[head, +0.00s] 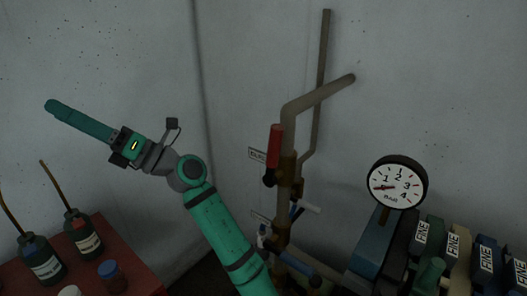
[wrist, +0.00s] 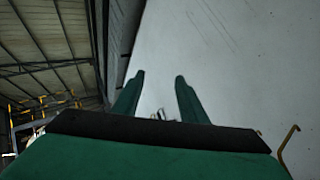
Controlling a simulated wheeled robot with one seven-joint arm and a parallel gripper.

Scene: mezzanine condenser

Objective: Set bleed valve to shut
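My gripper (head: 52,106) is raised at the upper left in the head view and points left, away from the pipework. In the wrist view its two green fingers (wrist: 159,76) stand apart with only bare wall between them, so it is open and empty. A valve with an upright red handle (head: 274,146) sits on the vertical pipe right of my arm. A small label (head: 257,154) beside it is too small to read surely. Lower on the pipe are a blue handle (head: 297,263) and a small white-and-blue part (head: 262,236). I cannot tell which one is the bleed valve.
A round gauge (head: 397,183) stands right of the pipe, its needle near the low end. Several labelled binders or boxes (head: 456,250) fill the lower right. A red table (head: 137,262) with dark bottles (head: 84,234) is at lower left. Wall space above is clear.

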